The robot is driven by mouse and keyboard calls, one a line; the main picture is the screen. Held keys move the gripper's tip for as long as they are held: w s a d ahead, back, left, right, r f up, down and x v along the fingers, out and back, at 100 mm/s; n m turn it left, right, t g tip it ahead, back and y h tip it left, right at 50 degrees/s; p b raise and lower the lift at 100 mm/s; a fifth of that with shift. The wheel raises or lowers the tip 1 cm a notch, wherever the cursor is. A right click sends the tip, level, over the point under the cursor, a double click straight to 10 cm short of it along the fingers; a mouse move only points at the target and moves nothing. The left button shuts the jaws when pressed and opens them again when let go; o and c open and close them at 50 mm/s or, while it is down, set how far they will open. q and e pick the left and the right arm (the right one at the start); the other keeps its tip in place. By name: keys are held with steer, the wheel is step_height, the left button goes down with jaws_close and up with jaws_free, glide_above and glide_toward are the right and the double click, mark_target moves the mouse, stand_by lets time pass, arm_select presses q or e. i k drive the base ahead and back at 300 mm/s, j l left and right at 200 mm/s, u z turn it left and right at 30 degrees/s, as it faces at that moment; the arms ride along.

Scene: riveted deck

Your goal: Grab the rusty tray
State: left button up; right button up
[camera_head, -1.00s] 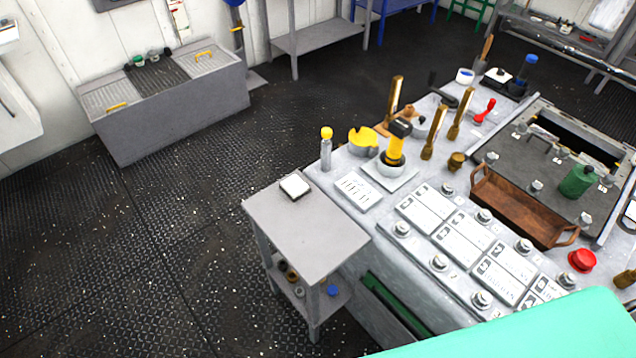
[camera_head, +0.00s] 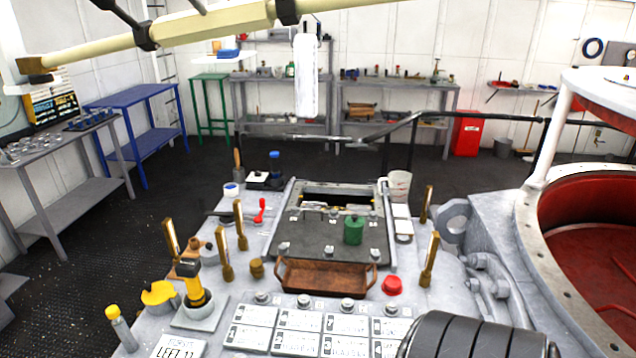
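The rusty tray (camera_head: 325,277) is a brown, open tray with a looped handle at each end. It sits on the grey control console, at the near edge of a dark hatch plate and behind the white label panels. It looks empty from here. Neither of my grippers shows in the head view.
A green canister (camera_head: 353,229) stands on the dark plate (camera_head: 310,232) behind the tray. A red button (camera_head: 392,285) is close to the tray's right end. A brass knob (camera_head: 256,268) is at its left, with brass levers (camera_head: 226,255) beyond. A black ribbed cylinder (camera_head: 470,338) fills the front right.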

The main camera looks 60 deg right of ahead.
mark_target(307, 277)
steer(key=z, duration=1.8)
